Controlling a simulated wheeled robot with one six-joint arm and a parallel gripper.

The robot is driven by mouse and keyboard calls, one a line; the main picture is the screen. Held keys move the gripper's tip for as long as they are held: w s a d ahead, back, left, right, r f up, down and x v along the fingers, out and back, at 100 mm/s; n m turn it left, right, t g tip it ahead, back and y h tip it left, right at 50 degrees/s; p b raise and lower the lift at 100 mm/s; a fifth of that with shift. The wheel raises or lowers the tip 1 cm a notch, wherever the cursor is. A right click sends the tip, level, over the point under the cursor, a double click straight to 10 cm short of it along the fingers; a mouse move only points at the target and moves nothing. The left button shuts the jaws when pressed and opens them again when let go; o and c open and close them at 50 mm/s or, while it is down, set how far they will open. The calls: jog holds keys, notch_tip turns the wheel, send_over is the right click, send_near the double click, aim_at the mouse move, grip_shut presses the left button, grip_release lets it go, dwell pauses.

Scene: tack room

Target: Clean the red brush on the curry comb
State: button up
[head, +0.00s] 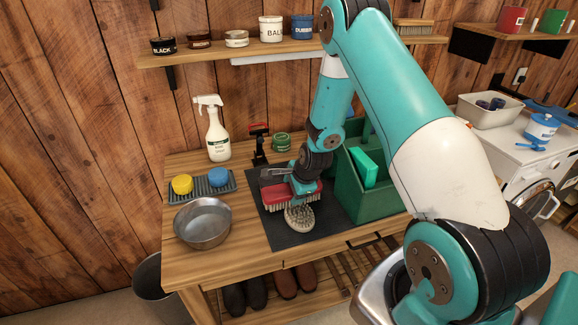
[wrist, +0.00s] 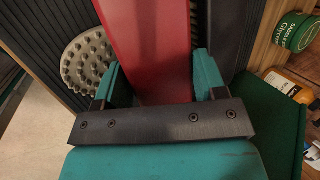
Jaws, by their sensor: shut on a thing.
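The red brush (head: 273,194) has a red back and pale bristles pointing down. My gripper (head: 299,190) is shut on it, above the dark mat (head: 262,222) on the wooden bench. In the wrist view the red back (wrist: 150,45) runs between the fingers of my gripper (wrist: 160,78). The curry comb (head: 299,219) is a pale round pad with knobbly teeth facing up, lying on the mat just in front of the brush. In the wrist view the comb (wrist: 86,60) shows left of the brush, partly hidden by a finger. I cannot tell whether bristles and comb touch.
A green tote (head: 368,205) stands close on the right. A metal bowl (head: 202,223) and a tray (head: 215,190) with yellow and blue sponges are on the left. A spray bottle (head: 215,135) and a green tin (head: 281,141) stand behind. A shelf (head: 205,52) runs above.

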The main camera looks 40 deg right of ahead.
notch_tip(320, 180, up, 4)
jog(key=shift+s+a+r+p, duration=0.15)
jog(key=shift+r+p, duration=0.1)
jog(key=shift+p, duration=0.85)
jog(key=shift+r+p, duration=1.15)
jog(key=shift+r, duration=0.55)
